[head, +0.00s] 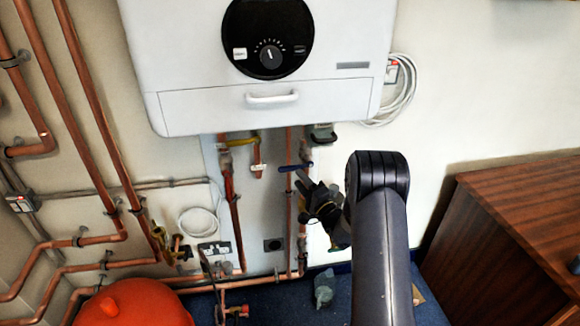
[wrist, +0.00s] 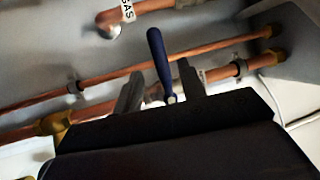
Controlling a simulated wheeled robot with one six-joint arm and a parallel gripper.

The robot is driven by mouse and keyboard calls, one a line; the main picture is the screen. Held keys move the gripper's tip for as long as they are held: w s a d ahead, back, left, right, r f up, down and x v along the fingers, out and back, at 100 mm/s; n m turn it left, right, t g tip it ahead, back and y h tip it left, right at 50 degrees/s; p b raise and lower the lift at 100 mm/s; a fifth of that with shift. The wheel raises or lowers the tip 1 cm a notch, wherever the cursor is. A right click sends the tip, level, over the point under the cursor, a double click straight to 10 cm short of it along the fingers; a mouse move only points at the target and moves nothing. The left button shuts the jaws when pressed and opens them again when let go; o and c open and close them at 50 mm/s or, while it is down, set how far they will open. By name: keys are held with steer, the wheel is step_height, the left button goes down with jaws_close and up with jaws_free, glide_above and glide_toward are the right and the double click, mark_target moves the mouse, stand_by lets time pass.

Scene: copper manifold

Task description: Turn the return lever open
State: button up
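The return lever appears to be the blue lever (head: 296,167) under the boiler; I cannot read a label naming it. It lies crosswise to the upright copper pipe (head: 289,215). In the wrist view the blue lever (wrist: 158,52) stands between my two fingers, its pivot end low between them and its free end beyond the tips. My gripper (head: 308,184) is just below the lever in the head view. In the wrist view the gripper (wrist: 157,80) is open, with a gap visible on both sides of the lever. Contact cannot be told.
The white boiler (head: 265,120) hangs directly above. A yellow lever (head: 240,142) and a pipe with a GAS tag (wrist: 127,10) are nearby. An orange-red vessel (head: 135,303) stands at lower left, and a wooden cabinet (head: 510,220) at right.

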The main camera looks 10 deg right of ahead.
mark_target(291, 168)
steer(key=x, duration=0.6)
steer(key=shift+w+a+p, duration=0.1)
steer(key=shift+w+p, duration=0.15)
steer(key=shift+p, duration=0.1)
steer(key=shift+c, duration=0.5)
jaws_close()
